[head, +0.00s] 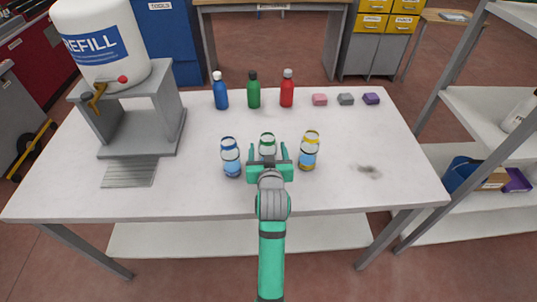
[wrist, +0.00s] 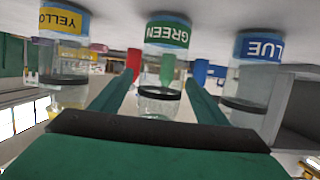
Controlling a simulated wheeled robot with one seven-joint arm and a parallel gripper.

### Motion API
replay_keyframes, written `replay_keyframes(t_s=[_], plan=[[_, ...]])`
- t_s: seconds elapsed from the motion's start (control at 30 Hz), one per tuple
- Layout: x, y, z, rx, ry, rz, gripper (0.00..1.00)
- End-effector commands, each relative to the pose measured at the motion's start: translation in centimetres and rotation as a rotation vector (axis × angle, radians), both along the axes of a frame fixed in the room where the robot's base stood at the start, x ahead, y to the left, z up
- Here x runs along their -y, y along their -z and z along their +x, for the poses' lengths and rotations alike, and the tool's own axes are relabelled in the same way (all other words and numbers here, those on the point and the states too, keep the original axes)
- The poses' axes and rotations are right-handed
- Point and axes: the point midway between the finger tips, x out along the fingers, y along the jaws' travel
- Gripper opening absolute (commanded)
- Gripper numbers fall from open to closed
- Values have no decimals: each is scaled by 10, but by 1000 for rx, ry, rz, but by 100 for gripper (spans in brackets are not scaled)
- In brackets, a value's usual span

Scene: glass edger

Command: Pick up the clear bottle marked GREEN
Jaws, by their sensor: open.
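The clear bottle marked GREEN (head: 267,141) stands on the white table between two other clear bottles. In the wrist view, which is upside down, its green label (wrist: 168,34) faces me. My gripper (head: 268,152) is open, with one finger on each side of this bottle's line. The bottle shows between the fingers in the wrist view; I cannot tell how deep it sits or whether they touch it. My gripper hides its lower part in the head view.
A clear BLUE bottle (head: 231,157) stands close on the left, a clear yellow-labelled bottle (head: 309,151) on the right. Blue (head: 220,92), green (head: 253,90) and red (head: 287,89) bottles stand behind, beside several sponges. A refill tank (head: 103,40) on a grey stand is at left. The table's right front is clear except a smudge.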

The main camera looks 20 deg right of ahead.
Motion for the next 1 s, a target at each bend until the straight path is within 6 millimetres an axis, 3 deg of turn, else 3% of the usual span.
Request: replay_keyframes(t_s=[0.2, 0.5, 0.57, 0.7, 1.0], plan=[[8, 9, 25, 0, -1, 1, 68], [10, 10, 29, 1, 1, 0, 68], [11, 10, 29, 1, 1, 0, 56], [11, 10, 28, 1, 1, 0, 23], [13, 9, 28, 1, 5, 0, 22]])
